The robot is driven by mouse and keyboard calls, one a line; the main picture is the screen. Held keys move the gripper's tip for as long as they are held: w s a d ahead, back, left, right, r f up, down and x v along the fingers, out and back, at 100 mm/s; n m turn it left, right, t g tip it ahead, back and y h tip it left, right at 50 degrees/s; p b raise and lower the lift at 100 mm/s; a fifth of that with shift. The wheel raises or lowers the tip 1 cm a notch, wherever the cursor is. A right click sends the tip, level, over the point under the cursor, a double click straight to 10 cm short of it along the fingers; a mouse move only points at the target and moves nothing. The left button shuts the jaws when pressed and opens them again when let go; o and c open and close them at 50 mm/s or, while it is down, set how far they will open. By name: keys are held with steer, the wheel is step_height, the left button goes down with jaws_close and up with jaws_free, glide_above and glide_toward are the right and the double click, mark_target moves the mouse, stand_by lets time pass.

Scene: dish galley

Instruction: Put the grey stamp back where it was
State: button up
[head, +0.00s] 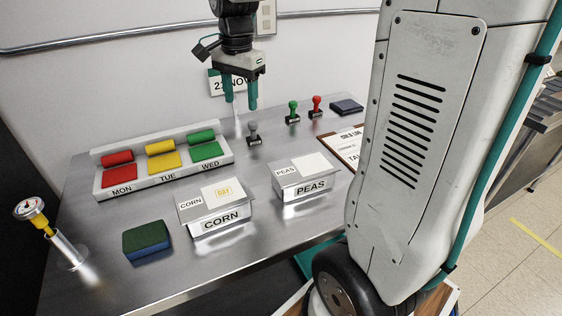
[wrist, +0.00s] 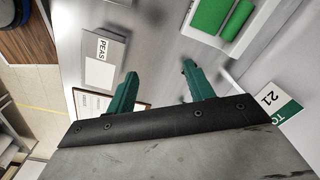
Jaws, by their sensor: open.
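The grey stamp (head: 253,134) stands upright on the steel counter in the head view, in front of a row with the green stamp (head: 293,112) and the red stamp (head: 316,107). My gripper (head: 240,106) hangs open and empty above the counter, a little above and left of the grey stamp, apart from it. In the wrist view my gripper (wrist: 159,73) shows two teal fingers spread with nothing between them. I cannot make out the grey stamp in the wrist view.
A tray (head: 164,178) marked MON, TUE, WED holds coloured blocks at left. The CORN box (head: 222,222) and PEAS box (head: 310,187) stand in front. A dark blue pad (head: 346,106) and clipboard (head: 340,149) lie at right. A date sign (head: 216,85) is behind my gripper.

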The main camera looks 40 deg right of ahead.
steer(key=s+a+n, duration=0.4)
steer(key=s+n, duration=0.3)
steer(key=s, duration=0.5)
steer(key=s+a+f+n, duration=0.1)
steer(key=s+a+n, duration=0.4)
steer(key=s, duration=0.7)
steer(key=n, duration=0.2)
steer(key=shift+s+f+n+t, duration=0.2)
steer(key=shift+f+n+t, duration=0.1)
steer(key=shift+n+t, duration=0.1)
